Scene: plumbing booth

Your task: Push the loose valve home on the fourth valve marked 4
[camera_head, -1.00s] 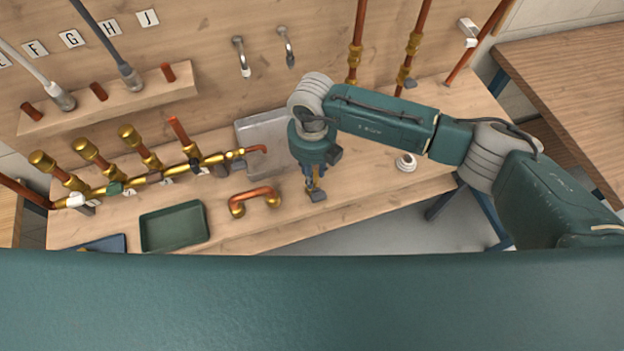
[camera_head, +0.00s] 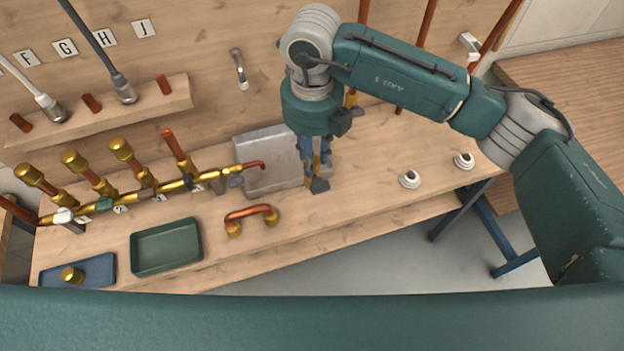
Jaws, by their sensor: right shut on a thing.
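The brass manifold (camera_head: 150,192) runs along the bench at left with several branches. Three branches end in brass caps; the rightmost, fourth branch (camera_head: 177,150) is a bare copper stub with a dark valve body at its foot. Small white label cards lie along the pipe; their numbers are too small to read. My right gripper (camera_head: 316,176) points down above the bench, right of the manifold and apart from it. It is shut on a small brass piece (camera_head: 316,163), mostly hidden by the fingers; I cannot tell if it is the loose valve. My left gripper is out of view.
A grey metal plate (camera_head: 268,180) stands left of the gripper. A copper U-bend (camera_head: 250,213), green tray (camera_head: 168,262) and blue tray (camera_head: 100,269) with a brass part (camera_head: 72,274) lie in front. Two white rings (camera_head: 410,179) (camera_head: 464,160) sit at right.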

